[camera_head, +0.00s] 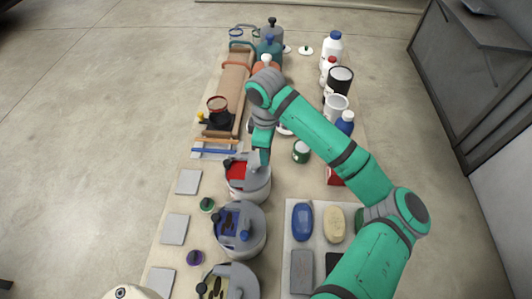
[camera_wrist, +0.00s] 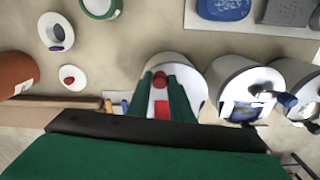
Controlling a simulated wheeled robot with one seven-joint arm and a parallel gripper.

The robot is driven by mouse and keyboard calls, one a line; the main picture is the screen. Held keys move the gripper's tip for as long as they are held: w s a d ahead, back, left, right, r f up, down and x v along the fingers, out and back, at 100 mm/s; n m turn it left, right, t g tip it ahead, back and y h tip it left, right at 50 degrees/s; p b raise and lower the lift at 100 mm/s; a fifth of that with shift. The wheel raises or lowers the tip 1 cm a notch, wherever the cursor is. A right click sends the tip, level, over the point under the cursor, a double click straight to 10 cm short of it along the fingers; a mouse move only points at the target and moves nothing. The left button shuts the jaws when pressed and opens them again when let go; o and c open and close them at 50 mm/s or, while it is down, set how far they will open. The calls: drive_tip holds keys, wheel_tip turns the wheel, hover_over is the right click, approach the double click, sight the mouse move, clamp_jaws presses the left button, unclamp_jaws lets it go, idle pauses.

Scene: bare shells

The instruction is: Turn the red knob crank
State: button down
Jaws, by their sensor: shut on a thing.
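The red knob (camera_wrist: 160,80) sits on a round grey-and-white drum (camera_wrist: 190,72) in the wrist view. My gripper (camera_wrist: 161,84) has one green finger on each side of the knob and is shut on it. A red patch (camera_wrist: 160,108) shows between the fingers, nearer the palm. In the head view the drum (camera_head: 256,188) has a red panel (camera_head: 236,170) on top, and my gripper (camera_head: 254,168) reaches down to it from above. The crank's arm and the knob are mostly hidden there by my gripper.
A similar drum with a blue panel (camera_head: 243,238) stands just in front, and another drum (camera_head: 247,284) is nearer still. Grey tiles (camera_head: 174,229) lie to the left. A tray (camera_head: 318,251) with blue and beige pieces is at right. Bottles and cans (camera_head: 333,46) stand behind.

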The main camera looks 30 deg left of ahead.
drive_tip(key=c, duration=1.6)
unclamp_jaws()
drive_tip(key=shift+r, duration=0.1)
wheel_tip(320, 180, up, 11)
drive_tip(key=shift+f, duration=0.2)
